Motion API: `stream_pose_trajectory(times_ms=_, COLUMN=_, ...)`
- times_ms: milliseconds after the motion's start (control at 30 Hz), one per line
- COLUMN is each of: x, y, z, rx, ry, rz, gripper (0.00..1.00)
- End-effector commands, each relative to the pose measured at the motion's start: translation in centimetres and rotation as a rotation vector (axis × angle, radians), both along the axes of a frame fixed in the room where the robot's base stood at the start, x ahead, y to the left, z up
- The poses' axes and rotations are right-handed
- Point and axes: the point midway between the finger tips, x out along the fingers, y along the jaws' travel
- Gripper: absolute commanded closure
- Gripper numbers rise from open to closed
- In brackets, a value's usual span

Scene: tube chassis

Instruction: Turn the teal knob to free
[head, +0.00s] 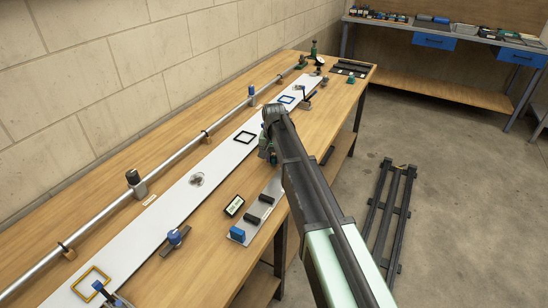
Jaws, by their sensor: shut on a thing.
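My arm reaches in from the lower right, and my gripper (267,152) points down at the bench's near edge, beside the white strip. It is shut on a small dark teal part, which looks like the teal knob (273,158). The arm's end and the jaws cover most of it, so its turn position and any free mark cannot be read. Another small teal-green piece (351,78) stands at the far right end of the bench, apart from my gripper.
A long metal tube (185,150) runs along the wall side in brass-coloured holders. A grey plate (262,207) with black blocks lies near the front edge. A dark rack (390,215) stands on the floor, right.

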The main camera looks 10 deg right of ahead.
Motion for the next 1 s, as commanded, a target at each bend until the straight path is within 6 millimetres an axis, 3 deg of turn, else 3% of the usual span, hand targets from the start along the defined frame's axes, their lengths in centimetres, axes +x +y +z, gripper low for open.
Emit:
stream_pose_trajectory(times_ms=400, x=-0.04, y=-0.01, z=-0.02, rx=0.000, ry=0.000, rz=-0.266, gripper=0.95)
stream_pose_trajectory(times_ms=1000, x=-0.04, y=-0.01, z=-0.02, rx=0.000, ry=0.000, rz=-0.333, gripper=0.95)
